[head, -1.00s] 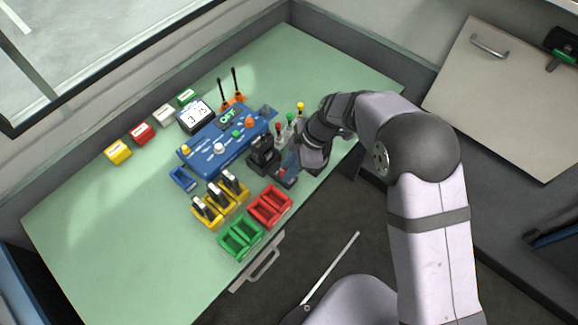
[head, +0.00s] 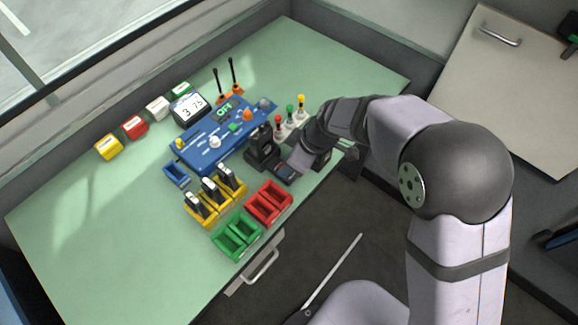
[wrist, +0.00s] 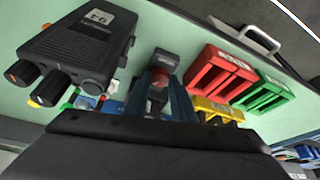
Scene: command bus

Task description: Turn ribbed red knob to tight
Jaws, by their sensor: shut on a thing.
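The red knob (wrist: 159,79) shows in the wrist view between the two bluish fingers of my gripper (wrist: 161,95), which is shut on it. The knob sits by a small black block with a pale label (wrist: 165,58). Its ribs and any tight mark cannot be made out. In the head view my gripper (head: 297,162) is low over the small black block (head: 285,173) near the table's front edge, and the knob is hidden there.
A black radio-like unit with knobs (wrist: 82,45) stands close left of my gripper in the wrist view. Red bins (head: 268,203), green bins (head: 237,236) and a blue panel (head: 208,146) are nearby. The left tabletop (head: 90,240) is clear.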

